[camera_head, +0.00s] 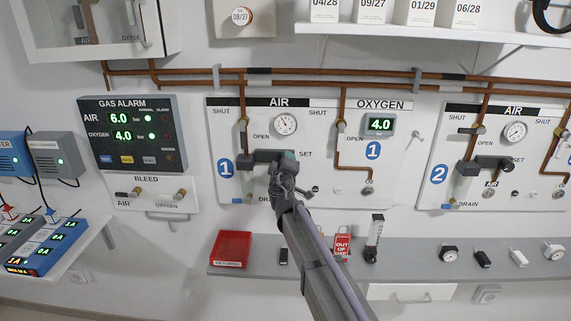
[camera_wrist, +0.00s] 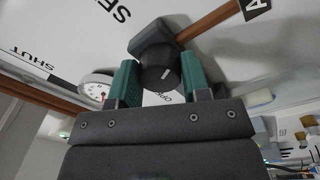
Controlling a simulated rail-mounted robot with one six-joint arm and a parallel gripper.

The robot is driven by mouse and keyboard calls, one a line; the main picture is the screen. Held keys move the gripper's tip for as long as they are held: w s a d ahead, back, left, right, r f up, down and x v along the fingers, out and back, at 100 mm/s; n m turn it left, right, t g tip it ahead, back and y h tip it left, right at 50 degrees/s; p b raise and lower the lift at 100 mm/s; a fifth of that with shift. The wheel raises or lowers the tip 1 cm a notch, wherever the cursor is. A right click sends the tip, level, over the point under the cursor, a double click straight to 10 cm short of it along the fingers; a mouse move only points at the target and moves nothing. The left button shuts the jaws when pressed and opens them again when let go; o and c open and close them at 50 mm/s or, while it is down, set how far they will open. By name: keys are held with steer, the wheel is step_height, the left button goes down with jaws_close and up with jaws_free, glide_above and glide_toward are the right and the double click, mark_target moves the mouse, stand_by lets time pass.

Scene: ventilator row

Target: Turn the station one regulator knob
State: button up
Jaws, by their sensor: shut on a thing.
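The station one panel (camera_head: 327,130) is white, with AIR and OXYGEN sections and blue "1" badges. Its dark air regulator (camera_head: 262,156) sits on the AIR side, below the round gauge (camera_head: 285,124) and beside the SET label. My gripper (camera_head: 286,160) reaches up to the regulator's right end and hides the knob in the head view. In the wrist view the black regulator knob (camera_wrist: 159,76), with a small white mark, lies between the two green fingers of my gripper (camera_wrist: 160,70), which is shut on it. The gauge also shows in the wrist view (camera_wrist: 97,86).
Below is a grey shelf (camera_head: 330,250) with a red tray (camera_head: 231,248), a red OUT OF tag (camera_head: 342,246), a flowmeter (camera_head: 375,238) and loose gauges. A similar station two panel (camera_head: 500,150) is at right. Copper pipes run above.

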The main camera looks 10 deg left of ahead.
steer(key=shift+m, duration=0.6)
steer(key=o, duration=0.9)
steer(key=shift+s, duration=0.1)
steer(key=v, duration=1)
steer(key=shift+s+b, duration=0.3)
